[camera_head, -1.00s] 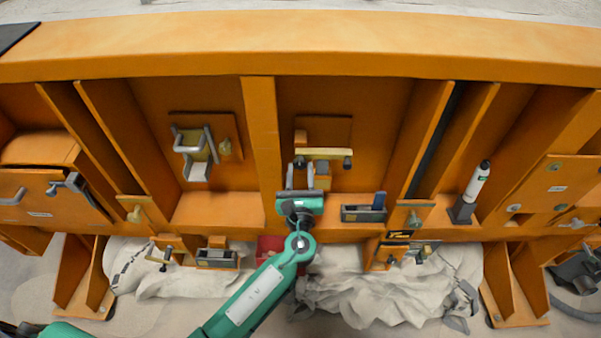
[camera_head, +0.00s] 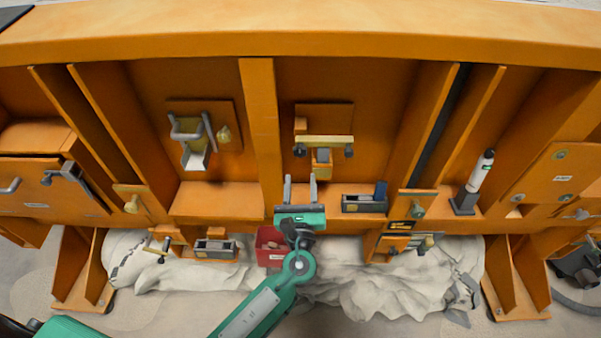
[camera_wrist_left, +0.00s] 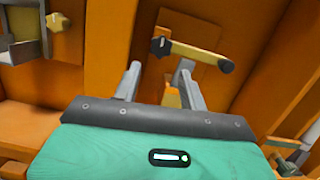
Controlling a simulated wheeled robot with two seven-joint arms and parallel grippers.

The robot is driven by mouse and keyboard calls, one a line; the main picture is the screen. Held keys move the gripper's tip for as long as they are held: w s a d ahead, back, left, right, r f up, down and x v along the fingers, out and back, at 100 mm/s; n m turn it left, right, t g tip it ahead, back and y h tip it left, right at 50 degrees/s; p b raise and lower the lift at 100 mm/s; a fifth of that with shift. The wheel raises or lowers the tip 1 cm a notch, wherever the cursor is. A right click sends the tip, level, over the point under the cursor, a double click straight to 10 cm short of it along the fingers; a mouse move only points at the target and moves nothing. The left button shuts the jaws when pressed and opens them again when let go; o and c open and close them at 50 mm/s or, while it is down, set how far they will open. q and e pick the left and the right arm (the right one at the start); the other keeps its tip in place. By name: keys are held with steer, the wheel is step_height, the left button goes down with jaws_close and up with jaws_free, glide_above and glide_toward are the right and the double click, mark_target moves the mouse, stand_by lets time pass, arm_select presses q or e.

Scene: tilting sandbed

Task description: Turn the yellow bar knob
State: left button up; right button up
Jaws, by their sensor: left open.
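The yellow bar knob (camera_head: 323,140) lies roughly level on a small orange plate in the middle bay, with a dark knob near each end. In the left wrist view the yellow bar (camera_wrist_left: 197,54) slopes down to the right, ahead of the fingers. A yellowish block sits just below it. My left gripper (camera_head: 300,179) is open, its two grey fingers pointing up toward the bar. The fingertips are below the bar and apart from it, with nothing between them. In the left wrist view the gripper (camera_wrist_left: 160,68) also looks empty. My right gripper is not in view.
A grey bracket (camera_head: 193,135) and a yellow star knob (camera_head: 224,134) are left of the central orange rib (camera_head: 262,130). A box with a blue part (camera_head: 365,203) and a white cylinder (camera_head: 481,172) stand right. A red bin (camera_head: 268,247) is below.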

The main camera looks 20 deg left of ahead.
arm_select(q)
steer(key=b+v, duration=0.2)
steer(key=v, duration=0.5)
steer(key=shift+s, duration=0.2)
steer(key=shift+f, duration=0.1)
